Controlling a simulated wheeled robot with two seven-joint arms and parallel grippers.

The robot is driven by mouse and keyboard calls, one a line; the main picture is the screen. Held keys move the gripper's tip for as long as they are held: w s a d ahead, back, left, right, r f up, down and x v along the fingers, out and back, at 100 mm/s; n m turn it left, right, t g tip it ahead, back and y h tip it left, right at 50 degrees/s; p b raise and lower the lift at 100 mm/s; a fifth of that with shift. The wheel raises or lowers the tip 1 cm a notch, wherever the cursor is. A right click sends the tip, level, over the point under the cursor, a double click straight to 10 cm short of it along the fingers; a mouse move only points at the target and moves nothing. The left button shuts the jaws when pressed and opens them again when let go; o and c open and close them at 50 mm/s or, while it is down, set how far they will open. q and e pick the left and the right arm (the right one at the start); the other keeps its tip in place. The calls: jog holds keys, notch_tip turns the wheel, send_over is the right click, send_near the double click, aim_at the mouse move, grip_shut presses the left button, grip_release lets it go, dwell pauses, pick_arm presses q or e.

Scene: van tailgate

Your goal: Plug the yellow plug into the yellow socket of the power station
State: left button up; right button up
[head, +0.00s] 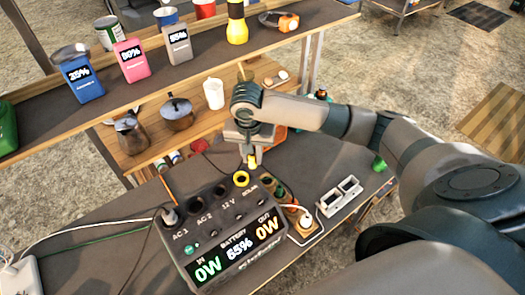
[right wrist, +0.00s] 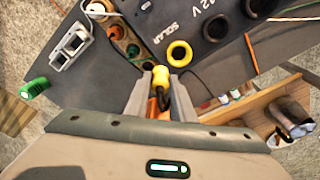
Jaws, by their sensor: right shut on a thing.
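The power station (head: 225,235) is a dark box on the table with labelled sockets on top and a lit front panel. Its yellow socket (head: 241,179) is a yellow ring at the back right of the top, marked SOLAR; it also shows in the right wrist view (right wrist: 179,53). My right gripper (head: 252,155) is shut on the yellow plug (right wrist: 160,75). The plug (head: 252,162) points down and is apart from the socket, just behind it in the head view. In the right wrist view the plug's tip lies to the lower left of the ring. My left gripper is not in view.
A white plug (head: 169,216) sits in the AC 1 socket, its cable running left. A strip of round sockets (head: 285,195) and a grey double-frame part (head: 339,196) lie right of the station. Shelves (head: 150,92) with battery packs, cups and pots stand behind.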

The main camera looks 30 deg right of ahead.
jog(key=a, duration=0.4)
jog(key=shift+w, duration=0.3)
jog(key=shift+f, duration=0.15)
jog(key=shift+f, duration=0.85)
jog(key=shift+f, duration=1.6)
dwell(0.4)
jog(key=o, duration=1.1)
jog(key=shift+r, duration=0.15)
